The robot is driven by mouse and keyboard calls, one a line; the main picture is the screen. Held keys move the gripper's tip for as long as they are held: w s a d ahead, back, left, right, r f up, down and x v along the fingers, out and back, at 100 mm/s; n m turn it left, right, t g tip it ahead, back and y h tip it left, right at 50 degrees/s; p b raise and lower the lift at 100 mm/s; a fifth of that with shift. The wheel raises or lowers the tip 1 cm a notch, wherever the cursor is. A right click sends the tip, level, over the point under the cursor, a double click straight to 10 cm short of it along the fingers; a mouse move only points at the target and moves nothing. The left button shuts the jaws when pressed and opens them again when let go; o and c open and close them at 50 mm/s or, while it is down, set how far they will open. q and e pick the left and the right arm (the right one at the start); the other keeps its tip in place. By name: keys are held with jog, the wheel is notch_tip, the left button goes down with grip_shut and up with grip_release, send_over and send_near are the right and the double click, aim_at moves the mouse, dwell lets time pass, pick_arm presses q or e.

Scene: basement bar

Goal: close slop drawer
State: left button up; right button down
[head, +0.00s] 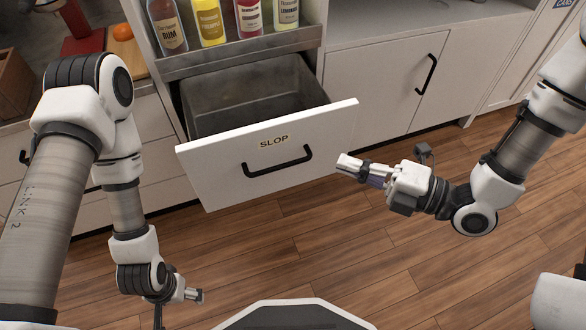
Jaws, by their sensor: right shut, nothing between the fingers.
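The slop drawer (215,172) is pulled out of the white cabinet, with its metal inside showing and looking empty. Its white front carries the word SLOP and a black bar handle (277,161). My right gripper (345,163) is shut and empty, pointing left, near the right end of the drawer front. I cannot tell whether it touches the front. My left gripper (196,295) hangs low over the floor, left of and below the drawer front. It is small here, and I cannot tell whether it is open or shut.
Several bottles (210,22) stand in a rail above the drawer. A cabinet door (385,85) with a black handle is shut to the right. An orange fruit (122,32) and a red board (85,45) lie on the left counter. The wooden floor (330,240) before the drawer is clear.

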jog(key=f, duration=0.1)
jog(key=b, duration=1)
send_near(273, 126)
jog(key=s+a+f, duration=0.2)
jog(key=w+a+b, duration=0.1)
jog(key=w, duration=0.1)
jog(key=w+a+r+b, duration=0.1)
jog(key=w+a, duration=0.1)
jog(key=shift+a+r, duration=0.15)
jog(key=shift+a, duration=0.05)
jog(key=shift+w+a+r, duration=0.1)
jog(key=shift+w+a, duration=0.05)
jog(key=shift+w, duration=0.2)
pick_arm(q)
notch_tip(273, 126, down, 14)
jog(key=shift+w+r, duration=0.15)
jog(key=shift+r, duration=0.05)
jog(key=shift+a, duration=0.1)
pick_arm(e)
jog(key=shift+w, duration=0.1)
